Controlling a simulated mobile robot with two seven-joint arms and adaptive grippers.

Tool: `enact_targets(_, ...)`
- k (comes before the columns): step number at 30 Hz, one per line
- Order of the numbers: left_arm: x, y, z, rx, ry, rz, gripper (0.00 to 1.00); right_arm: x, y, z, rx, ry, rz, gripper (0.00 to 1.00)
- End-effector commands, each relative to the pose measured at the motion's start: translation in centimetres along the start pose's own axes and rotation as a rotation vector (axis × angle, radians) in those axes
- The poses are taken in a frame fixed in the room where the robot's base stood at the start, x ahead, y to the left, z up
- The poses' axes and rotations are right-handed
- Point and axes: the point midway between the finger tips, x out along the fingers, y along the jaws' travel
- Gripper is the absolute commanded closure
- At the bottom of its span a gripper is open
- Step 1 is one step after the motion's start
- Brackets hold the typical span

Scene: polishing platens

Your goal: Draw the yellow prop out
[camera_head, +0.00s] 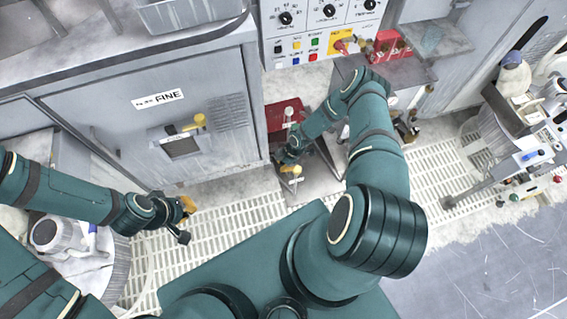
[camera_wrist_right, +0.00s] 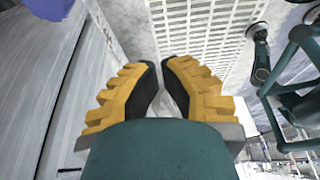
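A small yellow piece (camera_head: 195,121), which looks like the yellow prop, sits above a dark opening on the front of the grey cabinet marked FINE (camera_head: 158,99). My left gripper (camera_head: 186,208) is below it, near the floor grating and apart from the cabinet; whether its fingers are open is unclear. My right gripper (camera_head: 291,171) hangs to the right of the cabinet corner, apart from the yellow piece. In the right wrist view, the yellow fingers of the right gripper (camera_wrist_right: 160,66) come together at the tips with nothing visible between them. The yellow piece is not recognisable there.
A control panel (camera_head: 322,28) with dials and coloured buttons stands at the back. A red container (camera_head: 286,115) is beyond my right gripper. White floor grating (camera_head: 240,222) lies before the cabinet. A grey drum (camera_head: 108,272) is at lower left.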

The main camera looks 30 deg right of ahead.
Motion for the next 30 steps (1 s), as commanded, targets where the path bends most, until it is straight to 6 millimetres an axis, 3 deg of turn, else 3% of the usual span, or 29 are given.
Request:
enact_targets(1,0.5,-0.2,0.0,0.000,0.002,0.000,1.00,1.4,-0.1,0.0,0.000,0.001,-0.002,1.00)
enact_targets(10,2.1,-0.8,-0.2,0.001,0.010,-0.001,1.00,7.1,-0.1,0.0,0.003,0.002,0.000,1.00)
enact_targets(12,2.0,-0.8,-0.2,0.000,0.010,-0.001,1.00,6.0,0.0,1.6,0.007,-0.001,0.002,1.00)
enact_targets(18,2.1,-0.8,-0.2,0.001,0.011,-0.001,1.00,5.3,0.0,3.3,0.004,0.001,0.000,1.00)
enact_targets(30,2.1,-0.8,-0.2,0.001,0.012,-0.001,1.00,5.1,0.0,3.7,0.002,0.001,0.001,1.00)
